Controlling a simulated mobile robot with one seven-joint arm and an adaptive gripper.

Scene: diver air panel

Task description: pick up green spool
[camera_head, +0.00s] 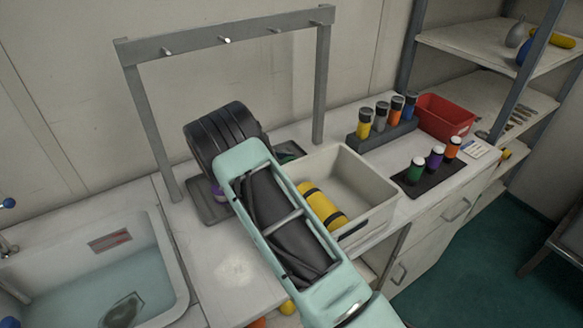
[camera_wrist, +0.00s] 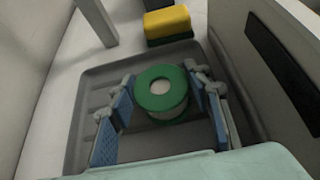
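The green spool (camera_wrist: 160,88), with green rims and a pale centre and middle, stands upright on a grey tray (camera_wrist: 92,82) in the wrist view. My gripper (camera_wrist: 165,96) is open, with one blue-padded finger on each side of the spool. Small gaps seem to show between pads and spool; contact is not clear. In the head view my arm hides the spool and most of the tray (camera_head: 208,212).
A yellow and green block (camera_wrist: 167,22) lies beyond the spool. A cream bin (camera_head: 372,190) holding a yellow cylinder (camera_head: 322,207) stands right of the tray. A grey hook frame (camera_head: 150,130) rises behind; a sink (camera_head: 130,280) is at left. Bottles (camera_head: 381,115) and a red bin (camera_head: 445,115) stand farther right.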

